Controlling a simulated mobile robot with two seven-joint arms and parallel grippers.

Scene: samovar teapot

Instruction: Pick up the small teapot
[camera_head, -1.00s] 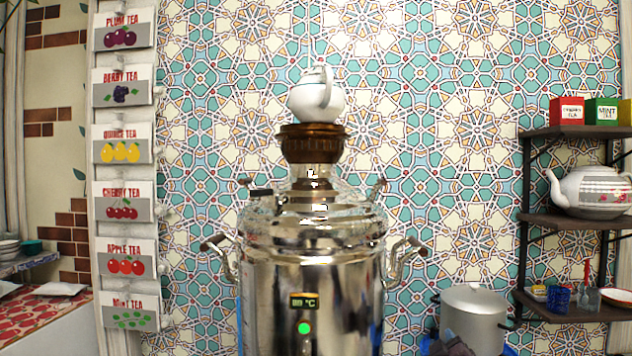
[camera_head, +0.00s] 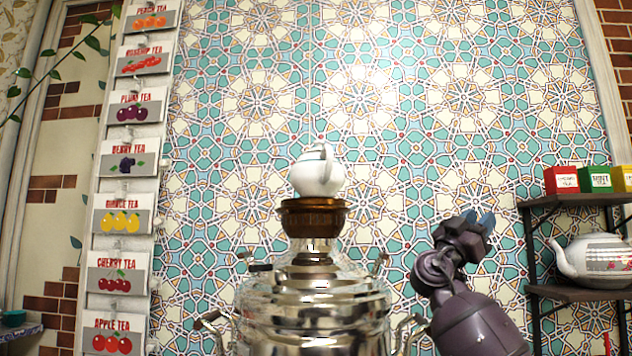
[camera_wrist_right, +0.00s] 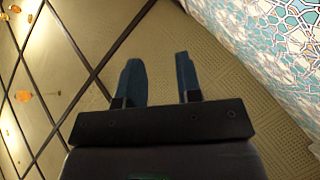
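The small white teapot (camera_head: 318,175) stands upright on the brown top ring (camera_head: 313,216) of the silver samovar (camera_head: 313,315), in the middle of the head view. My right gripper (camera_head: 482,222) is raised to the right of the teapot, well apart from it and pointing upward. In the right wrist view my right gripper (camera_wrist_right: 160,80) shows two blue fingers spread apart with nothing between them. The teapot is not visible in the wrist view. My left gripper is not in view.
A larger white teapot (camera_head: 597,261) stands on a dark shelf (camera_head: 580,293) at the right, below several coloured tea boxes (camera_head: 594,180). Tea signs (camera_head: 122,220) hang at the left. A patterned tile wall (camera_head: 400,90) stands behind the samovar.

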